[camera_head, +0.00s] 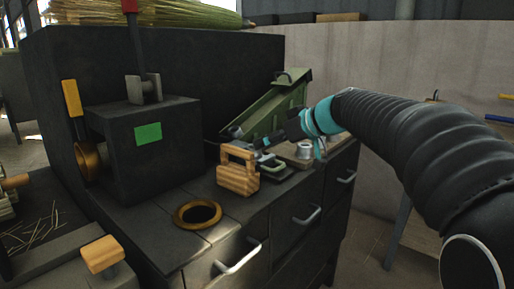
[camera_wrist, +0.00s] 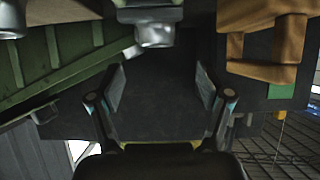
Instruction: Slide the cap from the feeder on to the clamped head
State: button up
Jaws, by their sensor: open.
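The green sloped feeder (camera_head: 277,108) stands on the bench against the dark panel. It fills the left of the wrist view (camera_wrist: 60,50). A silvery metal piece (camera_wrist: 155,35), perhaps the cap, shows at the top of the wrist view, beyond my fingertips and apart from them. My gripper (camera_wrist: 160,88) is open, with only dark surface showing between its fingers. In the head view my gripper (camera_head: 264,146) is small and dark, beside the feeder's lower end. A wooden clamp-like block (camera_head: 238,178) stands just left of it; I cannot make out the clamped head.
A dark box with a green label (camera_head: 148,134) stands left on the bench. A brass ring (camera_head: 197,213) surrounds a hole in the bench top. A silvery cylinder (camera_head: 304,151) stands right of my gripper. Wooden parts (camera_wrist: 262,35) are close on the wrist view's right.

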jog(key=v, duration=0.6)
